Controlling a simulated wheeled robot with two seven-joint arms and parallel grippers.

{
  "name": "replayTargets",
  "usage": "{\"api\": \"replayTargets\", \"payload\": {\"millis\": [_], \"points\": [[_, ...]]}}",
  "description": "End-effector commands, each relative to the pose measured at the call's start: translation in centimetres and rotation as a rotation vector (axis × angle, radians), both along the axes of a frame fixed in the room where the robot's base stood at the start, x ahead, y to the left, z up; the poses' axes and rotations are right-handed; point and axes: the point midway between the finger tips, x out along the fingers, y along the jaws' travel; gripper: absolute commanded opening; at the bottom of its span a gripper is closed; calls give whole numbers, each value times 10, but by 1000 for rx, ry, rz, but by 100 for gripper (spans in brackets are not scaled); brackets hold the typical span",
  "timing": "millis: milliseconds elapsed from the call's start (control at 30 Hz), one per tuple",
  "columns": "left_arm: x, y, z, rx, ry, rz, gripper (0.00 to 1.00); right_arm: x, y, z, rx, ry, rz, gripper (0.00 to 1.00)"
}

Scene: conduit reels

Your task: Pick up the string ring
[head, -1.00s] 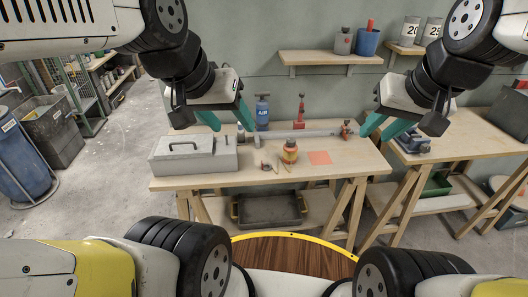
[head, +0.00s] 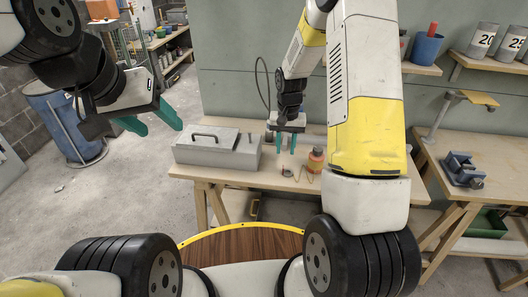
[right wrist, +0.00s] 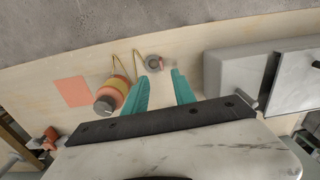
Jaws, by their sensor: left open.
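A small grey ring-shaped thing (right wrist: 153,63), probably the string ring, lies on the wooden workbench (head: 268,176). It is only a small dark spot below the fingers in the head view (head: 287,171). My right gripper (head: 286,150) is open and empty above the bench, pointing down. In the right wrist view, the ring lies just beyond the fingertips (right wrist: 160,76), nearer the left finger; I see no contact. Thin yellow pieces (right wrist: 140,54) lie beside the ring. My left gripper (head: 158,122) is open and empty, well left of the bench.
An orange bottle with a dark cap (right wrist: 106,101) stands close beside the right gripper. An orange sheet (right wrist: 73,91) lies past it. A grey metal toolbox (head: 215,150) stands at the bench's left. My right arm hides the bench's right part in the head view.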

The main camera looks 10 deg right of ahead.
Motion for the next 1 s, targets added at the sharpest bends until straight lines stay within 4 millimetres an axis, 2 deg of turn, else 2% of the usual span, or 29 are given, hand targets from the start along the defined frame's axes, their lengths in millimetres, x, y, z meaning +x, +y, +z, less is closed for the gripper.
{"api": "replayTargets", "payload": {"millis": [367, 600, 733, 933, 1000], "points": [[0, 0, 0, 0, 0, 0, 56, 1, -1, -43, -3, 12, -4, 32], [0, 0, 0, 0, 0, 0, 56, 1, -2, -77, -4, 11, -2, 32], [0, 0, 0, 0, 0, 0, 56, 2, -2, -85, -3, 9, -3, 32], [0, 0, 0, 0, 0, 0, 56, 2, -2, -86, -3, 8, -3, 32], [0, 0, 0, 0, 0, 0, 56, 2, -2, -86, -3, 8, -3, 20]]}}
